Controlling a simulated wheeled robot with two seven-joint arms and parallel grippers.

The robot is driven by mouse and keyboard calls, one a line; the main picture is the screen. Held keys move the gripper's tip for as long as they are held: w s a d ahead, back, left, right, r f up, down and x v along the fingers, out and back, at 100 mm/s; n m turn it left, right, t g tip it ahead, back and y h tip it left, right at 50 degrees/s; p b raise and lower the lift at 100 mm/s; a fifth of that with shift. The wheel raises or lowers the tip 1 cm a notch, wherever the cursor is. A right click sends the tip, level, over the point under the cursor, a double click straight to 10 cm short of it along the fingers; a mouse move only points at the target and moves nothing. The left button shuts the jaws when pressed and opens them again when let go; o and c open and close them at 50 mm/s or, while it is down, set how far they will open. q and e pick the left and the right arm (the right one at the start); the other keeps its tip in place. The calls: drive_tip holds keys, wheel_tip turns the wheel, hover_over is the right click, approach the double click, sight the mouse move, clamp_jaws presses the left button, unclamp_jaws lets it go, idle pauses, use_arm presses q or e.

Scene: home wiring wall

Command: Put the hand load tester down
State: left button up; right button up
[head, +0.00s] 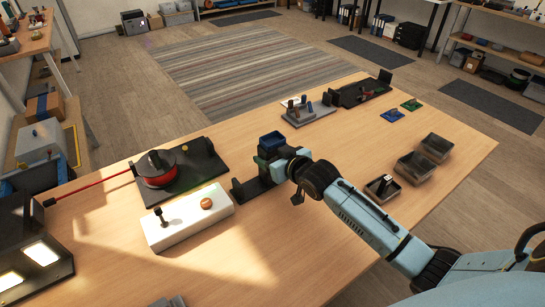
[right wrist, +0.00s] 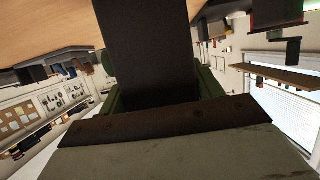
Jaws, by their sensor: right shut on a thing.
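My right gripper (head: 270,160) reaches in from the right over the middle of the table and is shut on the hand load tester. The tester appears to be the dark block with a blue top (head: 271,140) and green sides. In the right wrist view its dark body (right wrist: 148,50) fills the upper middle, with green parts at its edges. A black bracket-like stand (head: 250,189) is just left of the gripper. I cannot tell whether tester and stand touch. The gripper hides part of the tester. My left gripper is out of view.
A white box with a black lever (head: 188,218) and a black fixture with a red reel (head: 158,168) stand to the left. Grey trays (head: 414,168) lie to the right. A grey block with small parts (head: 308,113) is behind. The wooden table (head: 270,260) is bare in front.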

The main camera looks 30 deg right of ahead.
drive_tip(key=shift+r, duration=0.15)
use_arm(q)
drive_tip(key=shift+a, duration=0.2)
use_arm(e)
drive_tip(key=o, duration=1.1)
drive_tip(key=shift+s, duration=0.1)
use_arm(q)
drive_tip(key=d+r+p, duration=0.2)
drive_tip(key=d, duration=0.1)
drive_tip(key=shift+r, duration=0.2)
use_arm(e)
drive_tip(key=v, duration=1.1)
drive_tip(key=shift+s, duration=0.4)
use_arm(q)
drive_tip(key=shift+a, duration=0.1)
use_arm(e)
drive_tip(key=shift+r, duration=0.1)
